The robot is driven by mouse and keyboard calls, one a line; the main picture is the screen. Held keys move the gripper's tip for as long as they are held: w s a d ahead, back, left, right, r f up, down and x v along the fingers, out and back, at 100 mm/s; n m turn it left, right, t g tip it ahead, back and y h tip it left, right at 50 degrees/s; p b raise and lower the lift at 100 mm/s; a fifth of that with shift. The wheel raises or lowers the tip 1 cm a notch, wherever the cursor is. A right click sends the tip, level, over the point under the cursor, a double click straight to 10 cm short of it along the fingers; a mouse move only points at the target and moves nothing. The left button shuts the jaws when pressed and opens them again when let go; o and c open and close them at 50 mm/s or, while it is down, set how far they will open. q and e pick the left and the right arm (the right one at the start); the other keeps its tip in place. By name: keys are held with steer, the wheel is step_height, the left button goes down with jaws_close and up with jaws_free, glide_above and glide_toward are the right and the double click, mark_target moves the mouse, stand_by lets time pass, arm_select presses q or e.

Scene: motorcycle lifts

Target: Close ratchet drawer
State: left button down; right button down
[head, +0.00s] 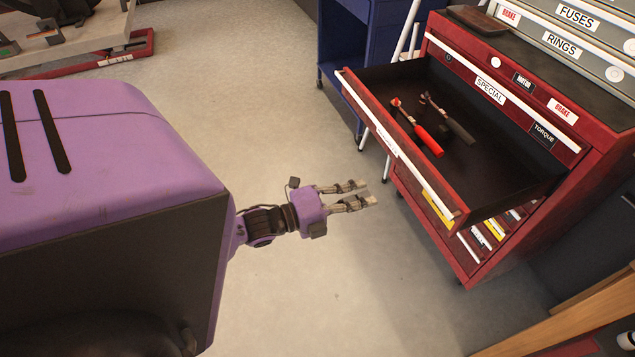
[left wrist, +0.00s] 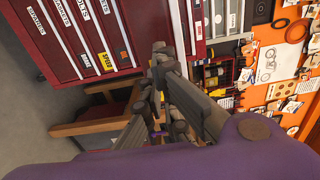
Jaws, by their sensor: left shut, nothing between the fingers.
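The open drawer (head: 400,150) is pulled far out of the red tool cabinet (head: 590,170). Its white front strip carries a label too small to read. Inside lie a red-handled tool (head: 420,130) and a dark-handled tool (head: 452,122). My left gripper (head: 367,193) is shut and empty, left of the drawer front and pointing right toward the cabinet; a gap of floor shows between them in the head view. The left wrist view shows the gripper's fingers (left wrist: 168,75) large in front of red labelled drawers (left wrist: 85,40). My right gripper is not in view.
Lower drawers (head: 485,235) with white and yellow strips sit under the open one. A blue cabinet (head: 345,40) stands behind. A wooden edge (head: 570,335) is at bottom right. An orange tool wall (left wrist: 280,60) shows in the left wrist view. The floor (head: 280,110) around the gripper is clear.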

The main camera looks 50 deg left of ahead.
arm_select(q)
glide_toward(409, 180)
steer(key=w+d+r, duration=0.4)
steer(key=d+r, duration=0.1)
steer(key=shift+w+d+f+p, duration=0.25)
steer(key=shift+w+p, duration=0.15)
steer(key=shift+w, duration=0.2)
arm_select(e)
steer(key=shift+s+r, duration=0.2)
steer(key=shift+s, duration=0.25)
